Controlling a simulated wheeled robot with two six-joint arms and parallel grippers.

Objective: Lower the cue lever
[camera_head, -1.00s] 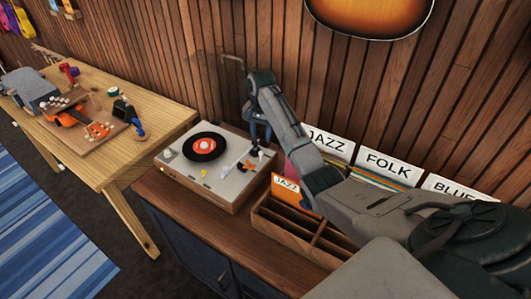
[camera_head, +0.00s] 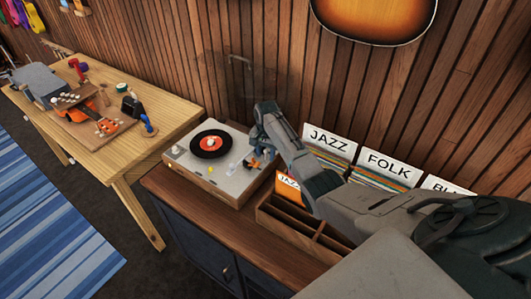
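The turntable (camera_head: 182,157), a pale deck in a wooden case, stands on the cabinet at the centre of the view. A black record with an orange label (camera_head: 210,143) lies on its platter. My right gripper (camera_head: 262,153) points down over the deck's right rear part, close beside small orange and white parts (camera_head: 246,163) there. The cue lever is too small or too covered by the gripper to make out. I cannot tell whether the fingers are open or touching anything. My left gripper is not in view.
The clear dust cover (camera_head: 240,85) stands raised behind the deck. A wooden record crate (camera_head: 290,231) and JAZZ and FOLK record dividers (camera_head: 388,164) lie under and behind my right arm. A wooden workbench (camera_head: 110,160) with a ukulele stands at the left.

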